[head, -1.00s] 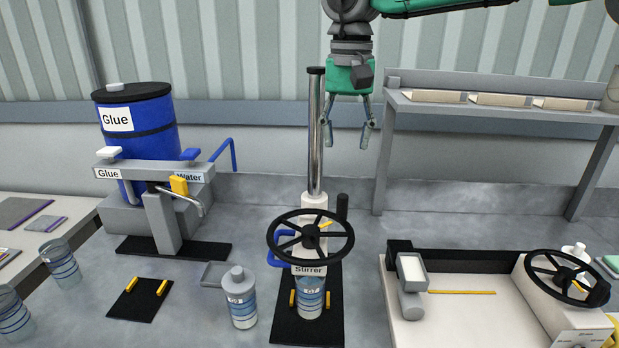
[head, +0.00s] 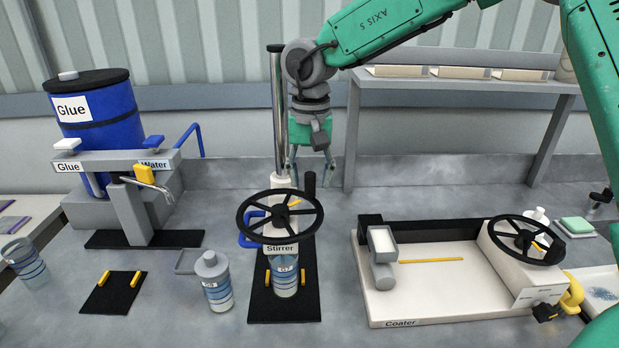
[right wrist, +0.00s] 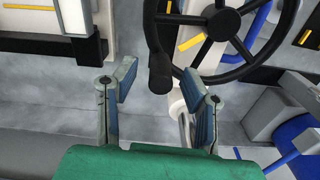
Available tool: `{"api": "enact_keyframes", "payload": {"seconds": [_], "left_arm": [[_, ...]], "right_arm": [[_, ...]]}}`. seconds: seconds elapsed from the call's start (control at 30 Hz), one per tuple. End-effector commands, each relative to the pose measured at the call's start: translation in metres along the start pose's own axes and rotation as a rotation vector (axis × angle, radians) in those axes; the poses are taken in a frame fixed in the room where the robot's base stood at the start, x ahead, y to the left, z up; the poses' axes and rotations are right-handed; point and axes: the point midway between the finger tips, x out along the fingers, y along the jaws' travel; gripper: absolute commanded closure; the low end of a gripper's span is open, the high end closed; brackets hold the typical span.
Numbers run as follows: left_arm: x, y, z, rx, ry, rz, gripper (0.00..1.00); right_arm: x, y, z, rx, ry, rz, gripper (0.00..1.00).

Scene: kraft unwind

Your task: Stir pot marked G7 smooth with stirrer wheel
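The stirrer (head: 281,248) stands mid-bench with a black wheel (head: 246,232) and an upright handle knob (head: 310,184) at the wheel's back right. A clear pot with blue bands (head: 285,277) stands under the wheel on the stirrer's black base; its small label looks like G7. My right gripper (head: 311,180) is open, pointing down just behind the wheel by the knob. In the right wrist view the knob (right wrist: 160,72) shows between the open fingertips (right wrist: 158,88), with no contact visible. My left gripper is not in view.
A lidded pot (head: 216,284) stands left of the stirrer. The glue and water taps (head: 135,200) and a blue drum (head: 100,115) are further left. The coater (head: 440,290) with its own wheel (head: 526,240) is on the right. A shelf (head: 460,82) stands behind.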

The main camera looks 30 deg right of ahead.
Motion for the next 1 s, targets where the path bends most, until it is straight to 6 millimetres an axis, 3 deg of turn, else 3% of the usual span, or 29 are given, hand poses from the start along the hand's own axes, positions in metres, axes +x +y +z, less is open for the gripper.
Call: {"api": "enact_keyframes", "payload": {"seconds": [0.33,0.37,0.47,0.77,1.0], "left_arm": [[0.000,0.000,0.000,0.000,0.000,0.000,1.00],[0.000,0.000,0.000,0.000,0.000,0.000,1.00],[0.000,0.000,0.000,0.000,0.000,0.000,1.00],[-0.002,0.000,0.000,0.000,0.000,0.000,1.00],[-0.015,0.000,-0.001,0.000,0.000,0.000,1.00]], "right_arm": [[0.005,-0.001,0.001,0.000,0.001,0.000,0.61],[0.005,-0.001,0.001,0.000,0.001,0.000,0.64],[0.005,-0.001,0.001,0.000,0.001,0.001,0.99],[0.004,0.000,0.002,0.008,-0.001,-0.001,1.00],[0.002,0.003,0.017,0.082,-0.002,-0.001,1.00]]}}
